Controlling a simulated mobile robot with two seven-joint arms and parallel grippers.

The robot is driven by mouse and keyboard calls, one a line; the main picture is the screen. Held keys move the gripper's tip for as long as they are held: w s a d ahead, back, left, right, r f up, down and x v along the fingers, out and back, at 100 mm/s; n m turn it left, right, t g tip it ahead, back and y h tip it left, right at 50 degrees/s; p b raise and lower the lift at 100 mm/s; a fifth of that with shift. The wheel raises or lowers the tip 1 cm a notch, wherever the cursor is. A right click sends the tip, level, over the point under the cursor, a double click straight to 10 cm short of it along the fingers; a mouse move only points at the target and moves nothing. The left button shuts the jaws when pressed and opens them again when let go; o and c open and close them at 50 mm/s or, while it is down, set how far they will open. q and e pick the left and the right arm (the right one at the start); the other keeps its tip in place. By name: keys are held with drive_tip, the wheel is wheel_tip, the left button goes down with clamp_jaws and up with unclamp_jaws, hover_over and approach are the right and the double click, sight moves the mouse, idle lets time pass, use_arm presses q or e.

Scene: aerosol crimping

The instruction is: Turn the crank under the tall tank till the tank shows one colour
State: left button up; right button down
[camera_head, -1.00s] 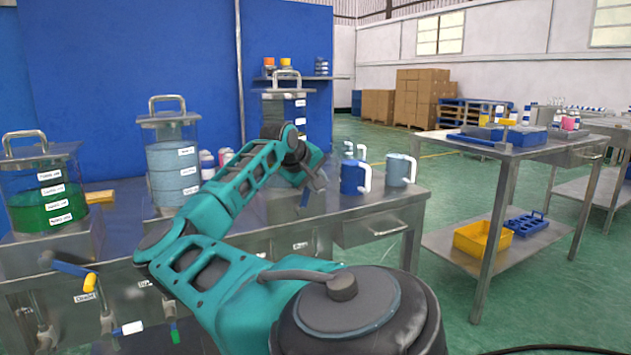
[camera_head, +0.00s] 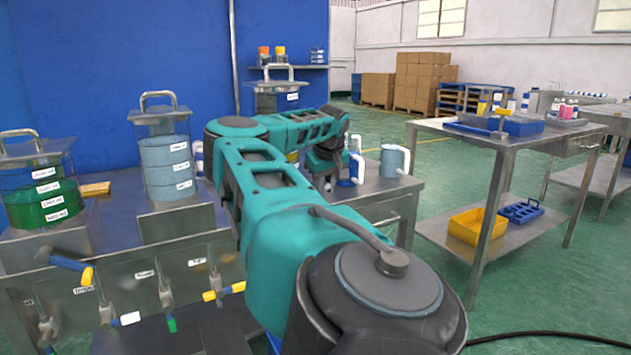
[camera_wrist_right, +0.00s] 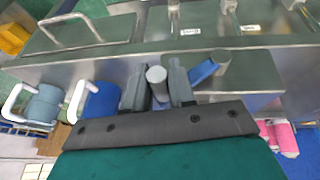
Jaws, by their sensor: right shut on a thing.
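My right gripper (camera_head: 328,180) is low beyond my bent arm, left of the blue mug. In the right wrist view its fingers are closed around a grey cylindrical handle (camera_wrist_right: 156,76); I cannot tell which crank it belongs to. A clear tank (camera_head: 278,102) with white labels stands behind my arm; its lower part is hidden. A middle tank (camera_head: 168,165) holds grey-blue contents. A left tank (camera_head: 45,205) holds green liquid below a bluish band. My left gripper is not in view.
A blue mug (camera_wrist_right: 100,100) and a grey-blue mug (camera_head: 393,161) stand on the bench close to my right gripper. Pink cans (camera_wrist_right: 283,138) show in the wrist view. A side table with a yellow bin (camera_head: 476,225) stands to the right, with green floor between.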

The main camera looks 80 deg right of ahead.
idle(0.4)
drive_tip(key=c, duration=1)
unclamp_jaws()
drive_tip(key=shift+c, duration=0.2)
drive_tip(key=p+v, duration=0.3)
drive_tip(key=v, duration=1)
drive_tip(key=shift+d, duration=0.2)
drive_tip(key=shift+s, duration=0.1)
